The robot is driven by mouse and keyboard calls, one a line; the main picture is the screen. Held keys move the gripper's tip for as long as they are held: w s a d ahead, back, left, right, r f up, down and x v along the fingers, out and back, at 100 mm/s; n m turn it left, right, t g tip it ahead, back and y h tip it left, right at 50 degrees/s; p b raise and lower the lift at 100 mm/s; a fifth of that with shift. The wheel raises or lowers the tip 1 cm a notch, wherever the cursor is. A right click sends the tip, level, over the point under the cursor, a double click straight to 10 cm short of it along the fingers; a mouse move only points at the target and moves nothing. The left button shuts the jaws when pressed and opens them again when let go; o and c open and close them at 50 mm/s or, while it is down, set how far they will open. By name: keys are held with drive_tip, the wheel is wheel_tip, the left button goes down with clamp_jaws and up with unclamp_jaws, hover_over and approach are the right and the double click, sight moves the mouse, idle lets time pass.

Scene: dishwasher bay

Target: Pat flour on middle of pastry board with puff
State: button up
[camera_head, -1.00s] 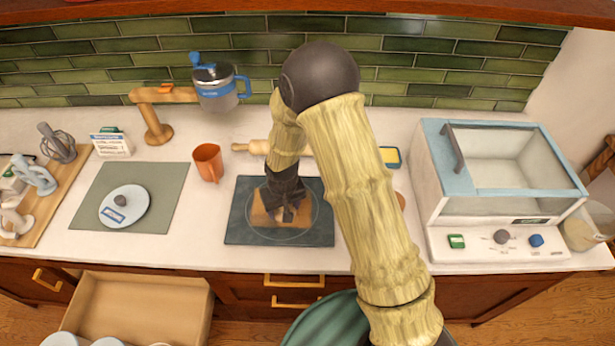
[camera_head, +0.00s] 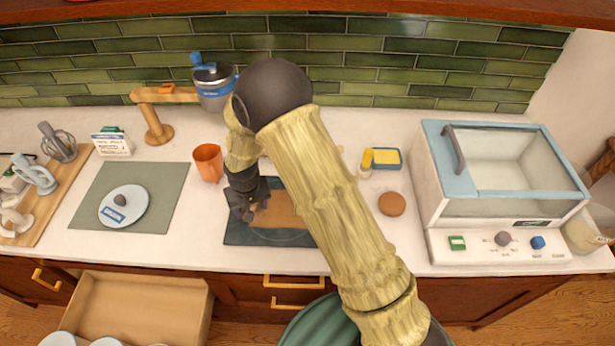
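The dark pastry board (camera_head: 238,233) lies flat on the counter, partly hidden by my arm. My gripper (camera_head: 247,212) points down over the board's left part. Its fingers are small and dark here, and I cannot tell whether they are open or hold anything. A round brown pad (camera_head: 392,204), possibly the puff, lies on the counter right of my arm. Behind it is a blue-rimmed yellow item (camera_head: 386,158).
An orange cup (camera_head: 208,162) stands close behind-left of my gripper. A grey-green mat with a white disc (camera_head: 124,206) lies to the left. A glass-topped box (camera_head: 505,180) fills the right. An open drawer (camera_head: 150,290) juts out at lower left.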

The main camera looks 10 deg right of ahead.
drive_tip(key=shift+a+r+p, duration=0.25)
drive_tip(key=shift+r+p, duration=0.05)
drive_tip(key=shift+r, duration=0.05)
drive_tip(key=shift+w+r+p, duration=0.1)
drive_tip(key=shift+r+p, duration=0.2)
drive_tip(key=shift+r, duration=0.6)
drive_tip(key=shift+d+r+p, duration=0.15)
drive_tip(key=shift+r+p, duration=0.35)
drive_tip(key=shift+r, duration=0.2)
wheel_tip(320, 180, up, 2)
drive_tip(key=shift+p, duration=0.75)
drive_tip(key=shift+s+r+p, duration=0.2)
drive_tip(key=shift+r+p, duration=0.4)
drive_tip(key=shift+r, duration=0.5)
drive_tip(key=shift+f, duration=0.1)
